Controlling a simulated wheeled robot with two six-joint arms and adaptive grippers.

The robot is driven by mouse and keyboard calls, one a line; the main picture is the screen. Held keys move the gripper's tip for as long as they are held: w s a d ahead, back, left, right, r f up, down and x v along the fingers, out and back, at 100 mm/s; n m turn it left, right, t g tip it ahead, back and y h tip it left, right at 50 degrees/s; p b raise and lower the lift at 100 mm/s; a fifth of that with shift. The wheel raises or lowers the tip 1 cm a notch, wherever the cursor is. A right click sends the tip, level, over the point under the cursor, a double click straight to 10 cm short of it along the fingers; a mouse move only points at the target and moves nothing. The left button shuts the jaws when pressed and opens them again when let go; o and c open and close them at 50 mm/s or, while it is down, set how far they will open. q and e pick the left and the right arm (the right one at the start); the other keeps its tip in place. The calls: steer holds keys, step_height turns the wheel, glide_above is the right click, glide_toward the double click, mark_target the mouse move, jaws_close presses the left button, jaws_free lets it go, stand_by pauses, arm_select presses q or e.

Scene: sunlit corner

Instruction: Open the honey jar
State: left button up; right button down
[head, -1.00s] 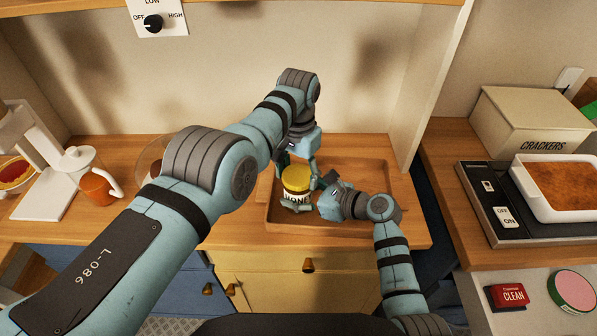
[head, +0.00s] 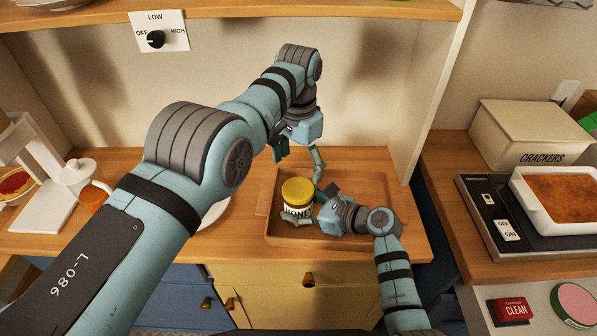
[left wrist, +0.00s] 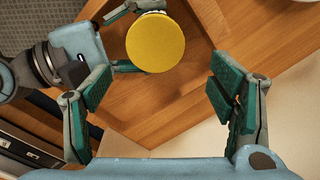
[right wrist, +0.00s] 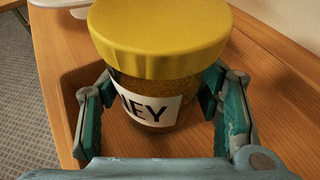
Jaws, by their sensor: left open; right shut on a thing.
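The honey jar (head: 298,210) stands upright in the wooden tray, with its yellow lid (head: 297,190) on top. I cannot tell whether the lid is loose. My right gripper (head: 303,214) is shut on the jar's body from the right, below the lid. The right wrist view shows the jar's label (right wrist: 150,108) between its fingers, under the lid (right wrist: 158,45). My left gripper (head: 298,160) is open and empty above the jar, pointing down. In the left wrist view the lid (left wrist: 155,42) lies beyond its spread fingers (left wrist: 160,88), apart from them.
The wooden tray (head: 275,238) has low walls around the jar. A white plate (head: 215,213) is partly hidden behind my left arm. A crackers box (head: 530,135) and a baking dish (head: 560,195) stand right.

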mark_target(298, 189)
arm_select(q)
steer(key=m, duration=0.1)
steer(key=r+m, duration=0.1)
steer(key=m, duration=0.1)
steer(key=shift+s, duration=0.1)
arm_select(e)
steer(key=shift+f, duration=0.1)
arm_select(q)
steer(key=m, duration=0.3)
steer(key=shift+s+r, duration=0.1)
steer(key=shift+s+m, duration=0.15)
steer(key=shift+m, duration=1.05)
steer(key=shift+f+m, duration=0.25)
steer(key=shift+m, duration=0.25)
step_height(298, 189, down, 8)
steer(key=shift+r, duration=0.2)
steer(key=c, duration=1.2)
steer(key=n, duration=0.6)
steer(key=shift+s, duration=0.1)
steer(key=n, duration=1.6)
steer(key=shift+r, duration=0.2)
